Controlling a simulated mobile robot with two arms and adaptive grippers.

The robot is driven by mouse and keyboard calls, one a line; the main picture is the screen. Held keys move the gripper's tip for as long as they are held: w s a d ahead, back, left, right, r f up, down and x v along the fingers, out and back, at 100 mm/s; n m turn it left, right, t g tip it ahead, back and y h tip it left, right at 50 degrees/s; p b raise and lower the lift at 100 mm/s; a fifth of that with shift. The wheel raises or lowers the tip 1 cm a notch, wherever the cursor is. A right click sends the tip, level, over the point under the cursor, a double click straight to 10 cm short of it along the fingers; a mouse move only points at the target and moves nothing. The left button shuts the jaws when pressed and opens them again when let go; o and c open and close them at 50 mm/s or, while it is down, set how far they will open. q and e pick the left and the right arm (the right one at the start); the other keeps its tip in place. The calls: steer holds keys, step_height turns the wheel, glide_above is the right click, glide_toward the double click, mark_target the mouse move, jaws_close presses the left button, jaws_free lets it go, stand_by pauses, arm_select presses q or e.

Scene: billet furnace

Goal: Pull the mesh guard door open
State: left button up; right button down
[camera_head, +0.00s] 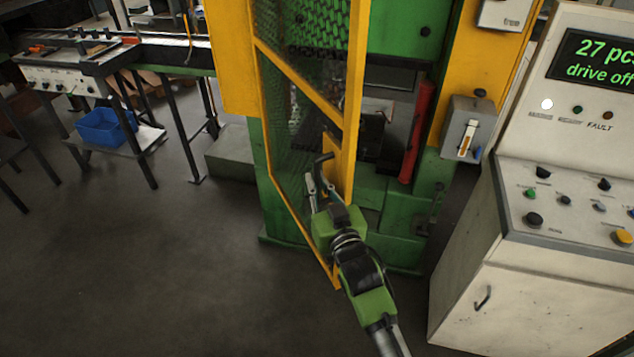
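The mesh guard door (302,75) has a yellow frame and dark green mesh. It stands at an angle out from the green press, its free edge towards me, and part of the press opening shows to its right. A dark handle (325,158) sits on the yellow free-edge post. My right gripper (318,178) is at the handle, just below its upper bend, with its fingers close around or beside it. I cannot tell whether the fingers are shut on the handle. My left gripper is not in view.
A light control cabinet (520,300) with a lit display stands close on the right. A red cylinder (418,130) stands upright in the press opening. On the left are a bench and a blue crate (105,128). The floor (150,270) in front and left is clear.

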steer(key=c, duration=2.4)
jaws_free()
steer(key=v, duration=1.2)
